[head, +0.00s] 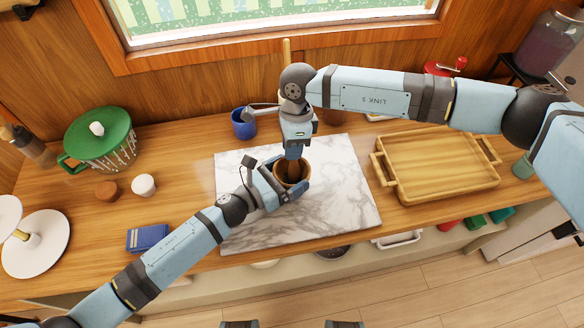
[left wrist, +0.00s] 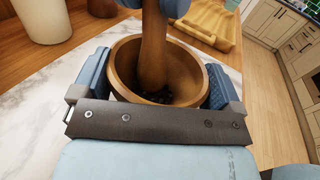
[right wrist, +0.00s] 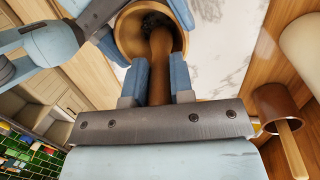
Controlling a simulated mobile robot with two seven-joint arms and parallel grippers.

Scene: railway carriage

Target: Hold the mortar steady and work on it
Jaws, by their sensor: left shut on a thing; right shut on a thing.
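The wooden mortar (head: 298,174) stands upright on the marble slab (head: 345,200). My left gripper (head: 285,184) is shut around its outside, one finger on each side; the left wrist view shows the mortar's bowl (left wrist: 193,62) between the two fingers. The wooden pestle (left wrist: 154,45) is upright with its lower end inside the bowl. Small dark bits (left wrist: 160,96) lie at the bottom. My right gripper (head: 295,145) is above the mortar, shut on the pestle's upper part. The right wrist view shows the pestle (right wrist: 160,55) running from between the fingers into the bowl.
A blue mug (head: 243,124) stands behind the slab, and a wooden tray (head: 440,197) lies to its right. A green-lidded pot (head: 98,140), a white cup (head: 143,185) and a blue box (head: 147,238) are at left. The slab's right part is clear.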

